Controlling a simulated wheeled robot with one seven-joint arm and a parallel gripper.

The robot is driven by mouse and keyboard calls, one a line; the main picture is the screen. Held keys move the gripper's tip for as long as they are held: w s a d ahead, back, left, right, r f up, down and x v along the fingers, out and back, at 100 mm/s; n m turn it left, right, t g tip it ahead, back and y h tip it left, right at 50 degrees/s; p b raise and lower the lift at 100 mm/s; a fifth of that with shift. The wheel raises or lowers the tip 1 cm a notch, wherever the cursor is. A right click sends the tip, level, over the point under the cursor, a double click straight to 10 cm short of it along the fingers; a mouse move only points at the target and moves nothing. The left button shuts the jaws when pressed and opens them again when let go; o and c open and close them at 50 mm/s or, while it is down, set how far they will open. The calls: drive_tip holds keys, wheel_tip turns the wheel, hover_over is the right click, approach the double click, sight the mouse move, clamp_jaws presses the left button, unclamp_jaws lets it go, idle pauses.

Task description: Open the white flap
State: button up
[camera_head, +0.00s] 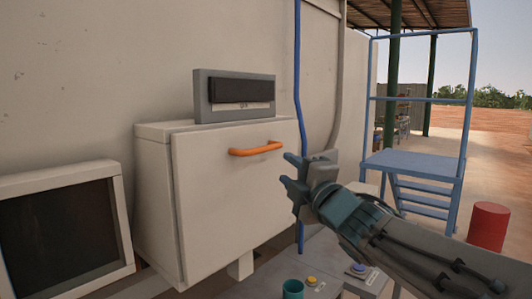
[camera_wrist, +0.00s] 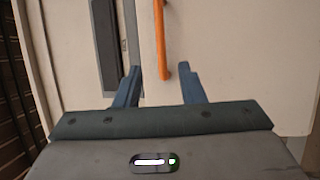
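The white flap (camera_head: 230,190) is the front of a white box on the wall and looks closed. An orange handle (camera_head: 256,148) runs across its upper part. My gripper (camera_head: 287,173) is just right of the handle in the head view, with its fingers apart and nothing between them. In the wrist view the handle (camera_wrist: 160,40) runs down from the top edge and its lower end lies between the lines of my two open fingertips (camera_wrist: 159,77). The flap (camera_wrist: 235,50) fills the area behind. I cannot tell whether the fingers touch the handle.
A grey panel with a dark display (camera_head: 240,92) sits on the box. A dark-screened white frame (camera_head: 60,225) stands at left. Below are a teal cup (camera_head: 292,289) and a table with buttons (camera_head: 312,281). Blue steps (camera_head: 415,165) and a red drum (camera_head: 488,226) are at right.

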sight(265, 151)
drive_tip(key=p+x, duration=0.3)
drive_tip(key=x, duration=1)
drive_tip(key=shift+c, duration=0.4)
clamp_jaws()
drive_tip(key=shift+d, duration=0.15)
